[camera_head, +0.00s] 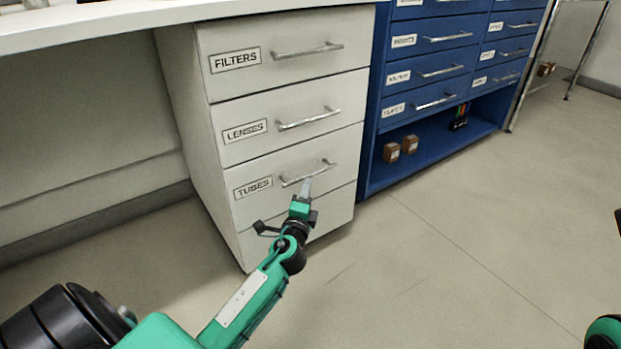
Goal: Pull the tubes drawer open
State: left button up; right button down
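The white drawer unit has a drawer labelled TUBES (262,200), third from the top, below FILTERS and LENSES. Its front looks flush with the drawers above. Its metal bar handle (321,171) runs across the front, right of the label. My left gripper (306,185) is at this handle, with its fingertips overlapping the lower side of the bar. I cannot tell whether the fingers are closed around the bar or only beside it. Only a green and black part of my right arm shows at the lower right edge; its gripper is out of view.
The LENSES drawer (240,150) and FILTERS drawer (238,85) are shut above. A blue cabinet (375,140) with small drawers stands to the right, with small brown boxes (391,153) on its bottom shelf. The floor (440,270) in front is clear.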

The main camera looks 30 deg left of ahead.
aim_at(311, 174)
pick_arm(q)
jog(key=b+x, duration=0.1)
jog(key=x, duration=0.6)
jog(key=shift+b, duration=0.3)
grip_shut()
